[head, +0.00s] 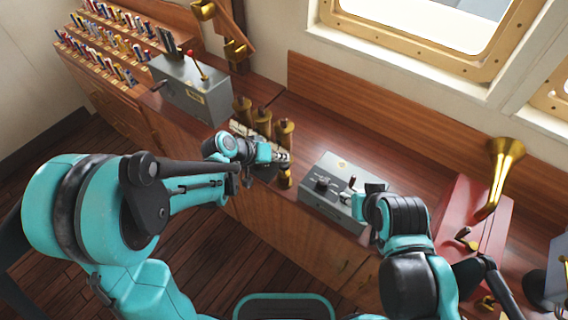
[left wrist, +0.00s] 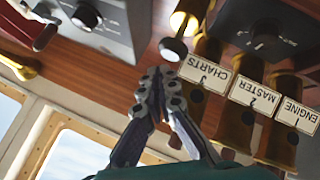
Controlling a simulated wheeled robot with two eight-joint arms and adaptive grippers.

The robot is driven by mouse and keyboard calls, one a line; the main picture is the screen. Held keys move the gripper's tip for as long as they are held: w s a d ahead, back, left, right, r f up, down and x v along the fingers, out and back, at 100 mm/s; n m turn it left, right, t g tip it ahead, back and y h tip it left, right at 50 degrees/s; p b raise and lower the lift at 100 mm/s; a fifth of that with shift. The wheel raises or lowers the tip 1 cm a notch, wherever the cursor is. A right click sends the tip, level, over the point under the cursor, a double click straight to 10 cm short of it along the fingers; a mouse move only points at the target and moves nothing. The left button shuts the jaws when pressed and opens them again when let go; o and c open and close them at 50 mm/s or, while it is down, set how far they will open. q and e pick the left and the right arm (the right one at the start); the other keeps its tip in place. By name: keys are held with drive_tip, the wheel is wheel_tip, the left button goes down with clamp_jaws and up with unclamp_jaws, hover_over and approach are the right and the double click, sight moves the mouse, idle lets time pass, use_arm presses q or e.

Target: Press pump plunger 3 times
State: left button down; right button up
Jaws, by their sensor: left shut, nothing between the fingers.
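A red box (head: 487,225) with a brass horn (head: 502,170) stands at the right in the head view. A dark-tipped handle (head: 463,234) on it may be the pump plunger, but I cannot tell for sure. In the left wrist view, part of a red box with a dark handle (left wrist: 45,38) shows at the top left. My left gripper (head: 282,158) is shut and empty, among the brass pipes and well away from the red box. Its closed fingers also show in the left wrist view (left wrist: 160,80). My right gripper (head: 352,196) is beside a grey box; its finger state is unclear.
Brass pipes (head: 285,132) labelled Engine, Master and Charts stand close around my left gripper. The grey box (head: 318,195) with a black knob lies between them and the red box. Another grey box (head: 190,92) with a red-knobbed lever stands at the left.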

sight(283, 165)
use_arm(q)
drive_tip(key=shift+f, duration=0.1)
drive_tip(key=shift+f+b, duration=0.35)
drive_tip(key=shift+b, duration=0.1)
drive_tip(key=shift+f+b, duration=1.4)
drive_tip(key=shift+f, duration=0.15)
idle(1.2)
drive_tip(key=shift+r, duration=0.1)
drive_tip(key=shift+r+p, duration=1.5)
drive_tip(key=shift+r, duration=0.45)
wheel_tip(283, 165, up, 5)
drive_tip(key=p, duration=0.4)
